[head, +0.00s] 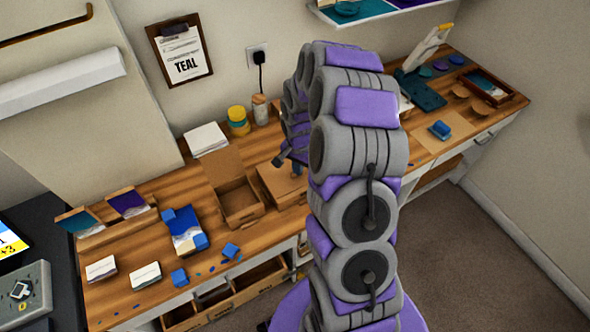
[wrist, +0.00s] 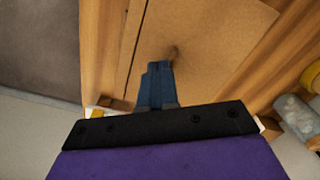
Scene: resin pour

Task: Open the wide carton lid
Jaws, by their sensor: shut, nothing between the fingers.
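A brown carton (head: 275,184) with its lid down stands on the wooden bench, partly hidden behind my arm. In the wrist view its flat lid (wrist: 215,40) fills the upper middle, with a small dark mark near my fingertips. My gripper (head: 280,160) is over this carton; in the wrist view its blue fingers (wrist: 158,68) are together and empty, over the lid near one edge. I cannot tell whether they touch it. To its left in the head view, a second carton (head: 240,204) stands open, its flap raised at the back.
Yellow and teal jars (head: 238,122) and white sheets (head: 206,139) are behind the cartons. Drawers (head: 240,285) stand open below the bench front. A clipboard (head: 182,50) hangs on the wall.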

